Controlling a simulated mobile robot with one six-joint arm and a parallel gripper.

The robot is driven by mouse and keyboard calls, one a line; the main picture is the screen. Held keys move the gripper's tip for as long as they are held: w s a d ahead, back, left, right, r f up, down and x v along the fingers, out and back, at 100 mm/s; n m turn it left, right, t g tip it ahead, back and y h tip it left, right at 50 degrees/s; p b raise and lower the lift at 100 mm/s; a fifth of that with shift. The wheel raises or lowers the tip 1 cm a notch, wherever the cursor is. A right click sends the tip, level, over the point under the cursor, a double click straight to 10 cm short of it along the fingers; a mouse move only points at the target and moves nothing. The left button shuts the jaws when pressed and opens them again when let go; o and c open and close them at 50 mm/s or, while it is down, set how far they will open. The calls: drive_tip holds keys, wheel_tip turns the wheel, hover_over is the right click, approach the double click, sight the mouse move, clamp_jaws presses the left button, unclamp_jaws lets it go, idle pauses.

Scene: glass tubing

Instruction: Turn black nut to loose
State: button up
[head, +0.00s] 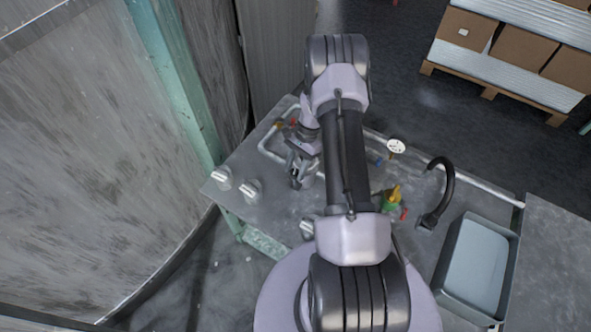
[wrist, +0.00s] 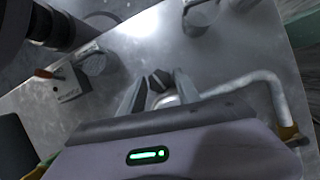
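My gripper (head: 297,178) points down over the left half of the metal table in the head view. In the wrist view my gripper (wrist: 157,79) shows two grey fingers leaning inward, with dark shapes close together at their tips. I cannot tell whether these dark shapes are finger pads or the black nut, nor whether the fingers hold anything. A round silver part (wrist: 168,101) shows between the fingers, partly hidden by my gripper body. I cannot pick out the black nut with certainty in either view.
The metal table (head: 275,222) carries a bent light pipe (head: 266,150), a white-faced gauge (head: 396,146), a green and yellow valve (head: 393,201), a black curved hose (head: 449,185) and two silver cylindrical parts (head: 250,190). A grey tray (head: 475,265) is at the right. The table's front left is partly clear.

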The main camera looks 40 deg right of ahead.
clamp_jaws()
drive_tip(key=shift+w+f+n+g, duration=0.1)
drive_tip(key=shift+n+g, duration=0.2)
drive_tip(key=shift+n, duration=0.6)
drive_tip(key=shift+n+b, duration=0.3)
drive_tip(key=shift+n, duration=0.3)
unclamp_jaws()
drive_tip(key=shift+r, duration=0.2)
